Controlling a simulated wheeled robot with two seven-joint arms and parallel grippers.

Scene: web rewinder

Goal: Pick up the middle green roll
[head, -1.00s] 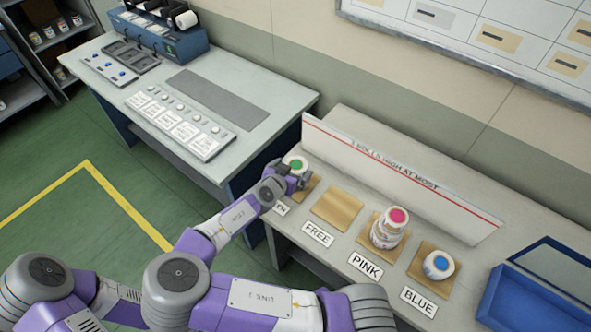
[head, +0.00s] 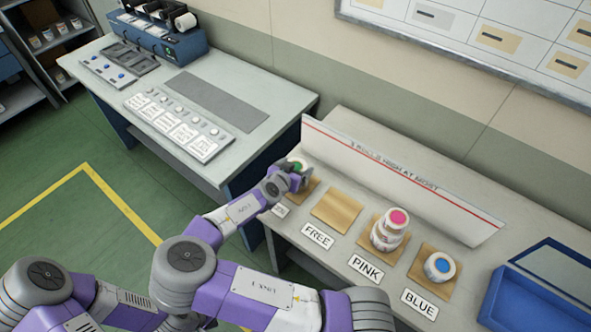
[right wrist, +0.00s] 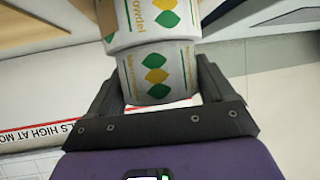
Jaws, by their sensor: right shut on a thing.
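My right gripper (head: 298,178) is at the green stack at the left end of the bench. A white roll with a green core (head: 295,164) shows there, partly hidden by the gripper. In the right wrist view my right gripper (right wrist: 155,90) is shut on a white green roll (right wrist: 158,72) with yellow and green diamonds, one finger on each side. Another green roll (right wrist: 150,22) with the same print touches it at the top of that picture. Whether a further roll is in the stack I cannot tell. My left gripper is not in view.
A bare mat (head: 337,210) labelled FREE lies to the right. Beyond it are a pink stack (head: 389,230), a blue roll (head: 439,265) and a blue tray (head: 530,300). A low white board (head: 400,185) stands behind the mats. A grey console table (head: 190,110) is at left.

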